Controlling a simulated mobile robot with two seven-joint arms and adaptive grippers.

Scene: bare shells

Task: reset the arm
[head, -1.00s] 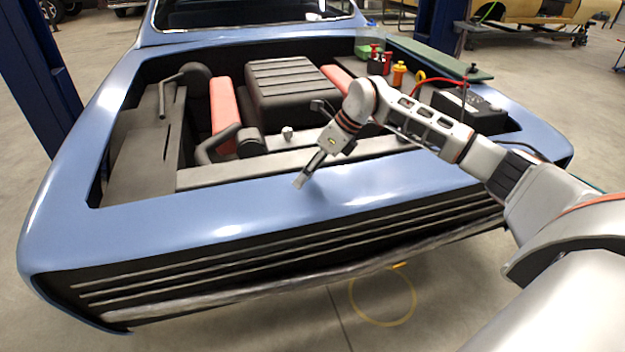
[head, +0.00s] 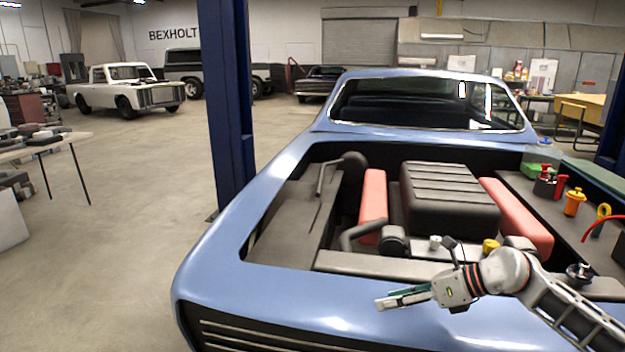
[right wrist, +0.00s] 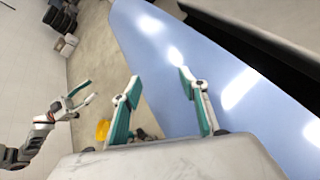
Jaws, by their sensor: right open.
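My right gripper (head: 390,298) hangs in front of the engine bay in the head view, above the blue front edge of the car (head: 275,285), holding nothing. In the right wrist view its two green-lined fingers (right wrist: 160,80) stand apart with nothing between them, over the car's blue edge and the floor. My left gripper (right wrist: 78,100) shows at the left of the right wrist view. Its fingers are spread and empty, over the floor and away from the car. The left arm is not in the head view.
The open bay holds a black ribbed engine cover (head: 448,195) and red parts (head: 373,195). Bottles and caps (head: 574,201) stand on its right side. A blue post (head: 228,110) stands left of the car. A table (head: 45,147) is farther left, with clear floor between.

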